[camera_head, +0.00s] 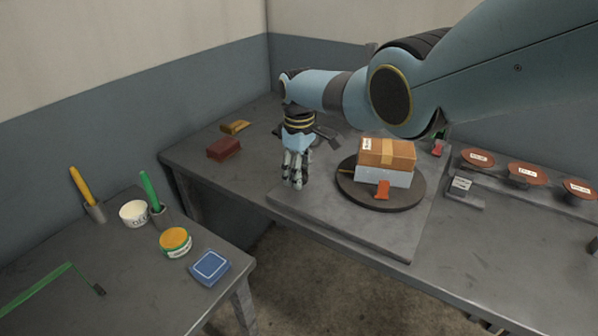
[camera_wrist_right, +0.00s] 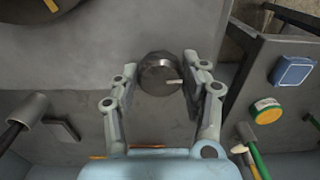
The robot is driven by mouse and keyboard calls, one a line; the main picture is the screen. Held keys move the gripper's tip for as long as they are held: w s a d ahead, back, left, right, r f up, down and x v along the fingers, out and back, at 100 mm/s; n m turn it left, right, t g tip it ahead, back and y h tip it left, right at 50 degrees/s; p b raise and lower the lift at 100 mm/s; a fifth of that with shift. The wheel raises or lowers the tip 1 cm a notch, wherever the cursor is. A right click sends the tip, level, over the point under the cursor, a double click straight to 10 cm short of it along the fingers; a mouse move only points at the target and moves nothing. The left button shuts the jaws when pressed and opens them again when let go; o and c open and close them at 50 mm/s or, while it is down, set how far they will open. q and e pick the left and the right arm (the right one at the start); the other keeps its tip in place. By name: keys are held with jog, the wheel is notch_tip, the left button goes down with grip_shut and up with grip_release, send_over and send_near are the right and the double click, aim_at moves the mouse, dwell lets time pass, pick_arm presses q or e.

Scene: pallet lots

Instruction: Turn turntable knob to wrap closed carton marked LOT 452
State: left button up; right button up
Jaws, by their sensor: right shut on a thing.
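The orange-brown closed carton (camera_head: 388,152) sits on the round dark turntable (camera_head: 413,194). Its lower part is pale, like wrap, and an orange-red tag (camera_head: 382,188) hangs at its front. A white label is on its top left, too small to read. The turntable edge also shows in the right wrist view (camera_wrist_right: 75,22). My right gripper (camera_head: 294,182) points down at the left of the turntable's grey base plate (camera_head: 350,232). In the wrist view its fingers are shut on the round dark knob (camera_wrist_right: 158,76), which has a pale pointer mark. The head view hides the knob. My left gripper is out of view.
Red (camera_head: 224,148) and yellow (camera_head: 236,127) blocks lie at the back left. Labelled reddish discs (camera_head: 478,157) and a small grey stand (camera_head: 462,190) are at the right. The left table holds a blue pad (camera_head: 210,266), a yellow-lidded tub (camera_head: 175,241) and a white cup (camera_head: 133,212).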

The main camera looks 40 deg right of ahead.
dwell(0.8)
jog(key=o, duration=1.2)
jog(key=shift+c, duration=0.2)
notch_tip(320, 180, up, 12)
